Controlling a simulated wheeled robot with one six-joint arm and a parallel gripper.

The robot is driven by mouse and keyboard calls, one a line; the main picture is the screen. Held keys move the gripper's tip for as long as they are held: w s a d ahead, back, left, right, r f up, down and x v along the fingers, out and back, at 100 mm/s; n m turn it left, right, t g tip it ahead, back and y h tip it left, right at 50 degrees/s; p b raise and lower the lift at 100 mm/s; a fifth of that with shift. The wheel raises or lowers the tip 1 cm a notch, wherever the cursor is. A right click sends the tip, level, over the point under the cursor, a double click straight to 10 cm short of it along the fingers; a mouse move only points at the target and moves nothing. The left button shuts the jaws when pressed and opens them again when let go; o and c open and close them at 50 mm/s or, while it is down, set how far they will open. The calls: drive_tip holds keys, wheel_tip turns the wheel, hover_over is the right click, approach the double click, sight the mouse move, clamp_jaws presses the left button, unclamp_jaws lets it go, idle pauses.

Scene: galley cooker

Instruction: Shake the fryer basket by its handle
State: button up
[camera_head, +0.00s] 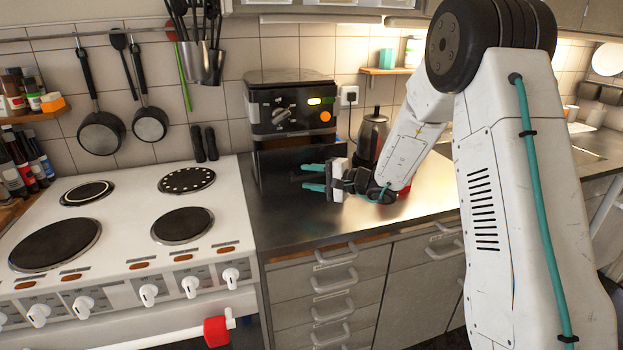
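A black fryer-like appliance (291,108) stands on the steel counter against the tiled wall, with a dial, a lit display and an orange button on its front. I cannot clearly make out a fryer basket or its handle; the lower front is dark. Two upright black handles (204,143) show just left of the appliance, and I cannot tell what they belong to. My gripper (313,178) is in front of the appliance's lower right part, pointing left. Its two teal fingers are apart, with nothing visible between them. I cannot tell whether they touch the appliance.
A white cooker (130,216) with several hotplates is on the left, with a red block (216,331) on its front rail. A kettle (371,138) stands behind my wrist. Pans (101,132) hang on the wall. The steel counter (300,228) is clear in front of the appliance.

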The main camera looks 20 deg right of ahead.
drive_tip(key=v, duration=0.8)
